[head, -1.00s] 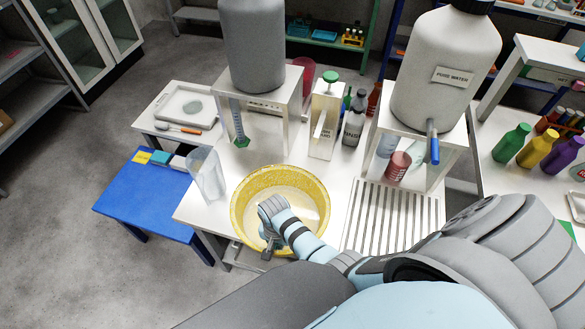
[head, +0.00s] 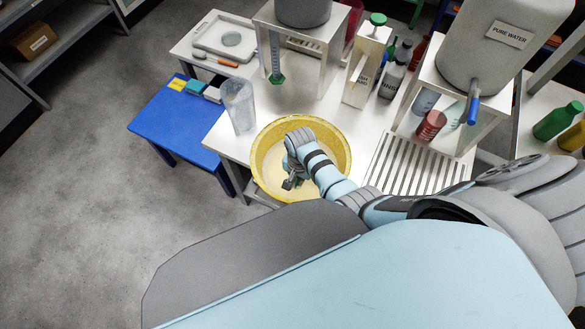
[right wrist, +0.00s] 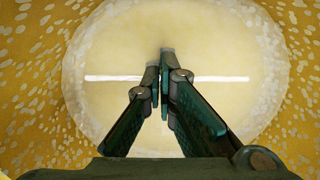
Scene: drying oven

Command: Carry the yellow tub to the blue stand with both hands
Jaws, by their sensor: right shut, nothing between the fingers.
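The yellow tub (head: 339,137) stands at the front edge of the white table, left of the draining grille. It is round and open, with pale speckles and a pale bottom. My right gripper (head: 291,184) is over the tub's opening in the head view. In the right wrist view the right gripper (right wrist: 166,52) is shut and empty, pointing down at the tub's bottom, with the tub's speckled wall (right wrist: 30,60) around it. The blue stand (head: 168,118) is a low blue table to the left of the white table. My left gripper is not in view.
A clear beaker (head: 238,105) stands between the tub and the blue stand. A yellow, a teal and a pale block lie along the stand's back edge; its front is clear. Bottles (head: 395,72) and a pure water tank (head: 495,50) stand behind the tub.

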